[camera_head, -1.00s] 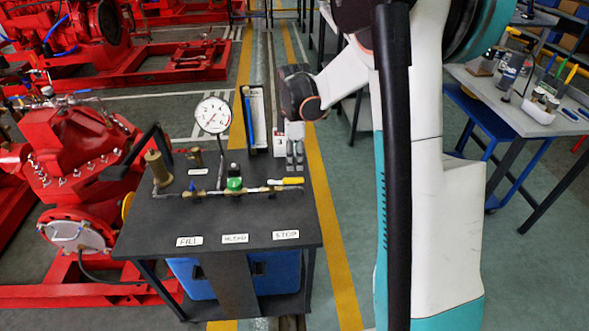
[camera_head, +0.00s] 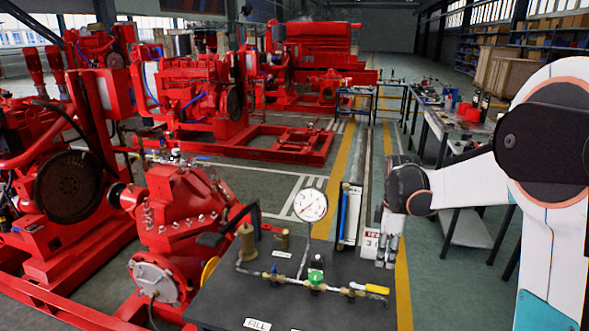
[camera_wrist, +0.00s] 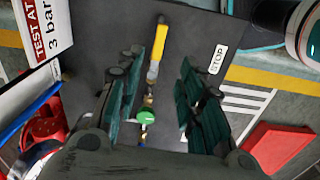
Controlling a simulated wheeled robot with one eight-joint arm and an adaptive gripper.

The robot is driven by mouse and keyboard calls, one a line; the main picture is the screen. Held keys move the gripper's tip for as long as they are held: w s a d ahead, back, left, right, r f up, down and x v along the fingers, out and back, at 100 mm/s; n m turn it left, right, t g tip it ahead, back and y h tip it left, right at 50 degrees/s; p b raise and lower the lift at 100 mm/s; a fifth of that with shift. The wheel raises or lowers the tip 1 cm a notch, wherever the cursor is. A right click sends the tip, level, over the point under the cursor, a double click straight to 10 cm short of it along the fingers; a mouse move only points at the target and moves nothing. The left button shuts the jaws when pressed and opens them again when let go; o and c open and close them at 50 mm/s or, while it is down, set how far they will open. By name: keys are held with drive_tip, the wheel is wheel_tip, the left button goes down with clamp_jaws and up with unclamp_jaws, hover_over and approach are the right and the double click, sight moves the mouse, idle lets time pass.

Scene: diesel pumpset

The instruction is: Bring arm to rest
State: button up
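My gripper (camera_head: 388,252) hangs pointing down over the back right part of the dark test bench (camera_head: 320,300). In the wrist view my gripper (camera_wrist: 165,90) has its two dark green fingers spread apart with nothing held between them. A yellow valve handle (camera_wrist: 158,48) and a green valve knob (camera_wrist: 146,117) show beyond the gap, on the bench. In the head view the yellow handle (camera_head: 377,289) is just in front of the fingers and appears clear of them. My white arm reaches in from the right.
A pressure gauge (camera_head: 310,205) and brass fittings (camera_head: 246,241) stand on the bench. A "TEST AT 3 bar" sign (camera_wrist: 47,35) is close beside my gripper. Red pumpsets (camera_head: 180,215) fill the left. Open floor (camera_head: 440,285) lies right of the bench.

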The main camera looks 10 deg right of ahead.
drive_tip(key=s+a+r+m+t, duration=0.2)
drive_tip(key=s+a+r+m, duration=0.15)
drive_tip(key=s+r, duration=0.2)
drive_tip(key=s+a+r+m+t, duration=0.2)
drive_tip(key=s+a+r+m, duration=0.15)
drive_tip(key=s, duration=0.35)
drive_tip(key=s+a+m+t, duration=0.3)
drive_tip(key=s+a+m, duration=0.2)
drive_tip(key=s, duration=0.6)
drive_tip(key=shift+s+a+m, duration=0.2)
drive_tip(key=shift+s+m, duration=0.1)
drive_tip(key=shift+m, duration=0.1)
